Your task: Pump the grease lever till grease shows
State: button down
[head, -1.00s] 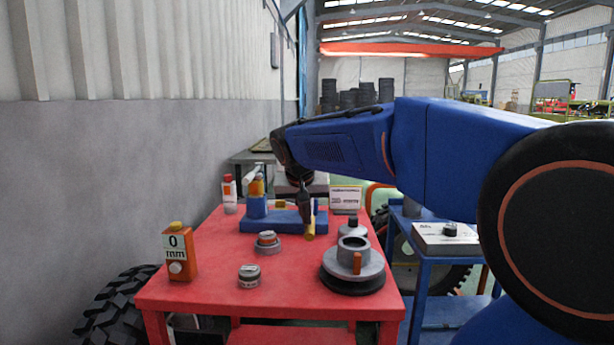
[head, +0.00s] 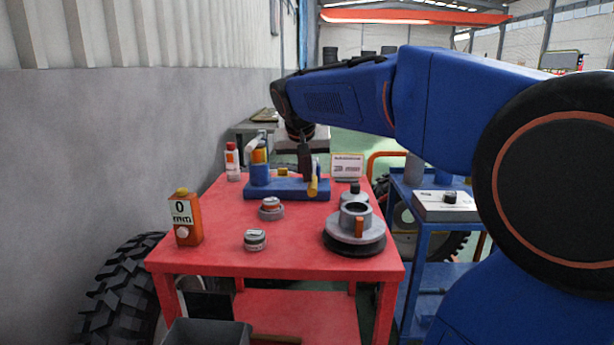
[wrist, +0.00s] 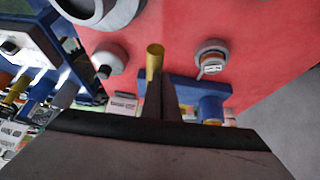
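The grease pump has a long blue base (head: 288,189) at the back of the red table, with a blue cylinder (head: 260,173) at its left end. Its yellow lever handle (head: 313,187) points toward me at the right end. My gripper (head: 306,172) reaches down over the handle. In the wrist view, the narrow fingers (wrist: 161,98) stand close together around the yellow handle (wrist: 154,62), whose free end sticks out past them. The grip looks closed on it. I cannot make out any grease.
A blue cart (head: 430,225) stands at right, a wall at left.

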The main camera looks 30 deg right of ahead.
jog(key=v, duration=1.1)
jog(key=shift+a+f, duration=0.1)
dwell(0.5)
jog(key=s+a+f+n+y, duration=0.2)
jog(key=s+a+f, duration=0.3)
jog(key=s+f, duration=0.6)
jog(key=s+a+f+n+y, duration=0.2)
jog(key=s+a+f+n, duration=0.2)
jog(key=s+f, duration=0.8)
notch_tip(320, 180, down, 6)
jog(key=shift+s+a+n, duration=0.35)
jog(key=shift+n, duration=0.15)
